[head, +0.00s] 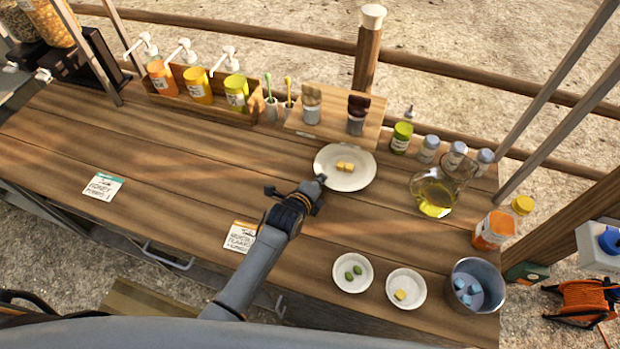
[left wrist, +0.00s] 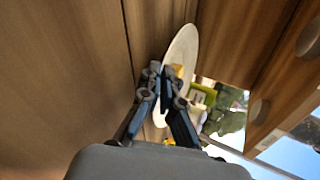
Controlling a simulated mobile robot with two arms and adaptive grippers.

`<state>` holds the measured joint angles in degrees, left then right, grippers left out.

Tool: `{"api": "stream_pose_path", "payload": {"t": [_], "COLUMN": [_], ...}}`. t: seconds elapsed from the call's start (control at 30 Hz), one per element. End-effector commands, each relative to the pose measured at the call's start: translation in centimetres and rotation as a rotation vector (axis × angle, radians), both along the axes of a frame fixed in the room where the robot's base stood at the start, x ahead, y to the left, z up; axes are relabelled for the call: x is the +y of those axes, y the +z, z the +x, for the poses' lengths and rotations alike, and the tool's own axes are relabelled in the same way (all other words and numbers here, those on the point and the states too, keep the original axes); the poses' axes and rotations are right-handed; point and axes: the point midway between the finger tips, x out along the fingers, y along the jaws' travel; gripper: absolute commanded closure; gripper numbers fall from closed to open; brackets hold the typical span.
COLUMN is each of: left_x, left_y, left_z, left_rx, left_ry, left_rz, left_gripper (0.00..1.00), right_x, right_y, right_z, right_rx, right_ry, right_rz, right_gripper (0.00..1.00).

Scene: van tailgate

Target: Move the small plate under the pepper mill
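I cannot tell whether the plate is clear of the counter. The pepper mill, seemingly the dark-topped one (head: 357,104), stands on the board behind the plate. My right gripper is not in view.
Spice jars (head: 401,137) and an oil jug (head: 435,192) stand right of the plate. Two small bowls (head: 352,287) (head: 424,292) and a metal pot (head: 494,305) are at front right. The counter's left middle is mostly clear.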

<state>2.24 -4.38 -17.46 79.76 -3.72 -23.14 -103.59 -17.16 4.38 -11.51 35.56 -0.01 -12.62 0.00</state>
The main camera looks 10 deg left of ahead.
Motion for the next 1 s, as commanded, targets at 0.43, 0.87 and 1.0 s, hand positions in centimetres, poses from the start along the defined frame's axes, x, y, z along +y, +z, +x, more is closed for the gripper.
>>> {"api": "stream_pose_path", "payload": {"t": [0.43, 0.87, 1.0], "left_x": [-0.90, -0.83, -0.59], "left_y": [-0.07, -0.09, 0.18], "left_z": [-0.19, -0.22, -0.79], "left_rx": [0.002, 0.003, 0.003], "left_ry": [0.000, 0.000, 0.001], "left_rz": [0.000, 0.001, 0.001], "left_gripper": [0.87, 0.68, 0.68], "right_x": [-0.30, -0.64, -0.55], "right_y": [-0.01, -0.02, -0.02], "right_z": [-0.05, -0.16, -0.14], "right_rx": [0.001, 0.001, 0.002], "right_ry": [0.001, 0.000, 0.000], "right_rz": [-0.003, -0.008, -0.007], "right_gripper": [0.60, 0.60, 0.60]}}
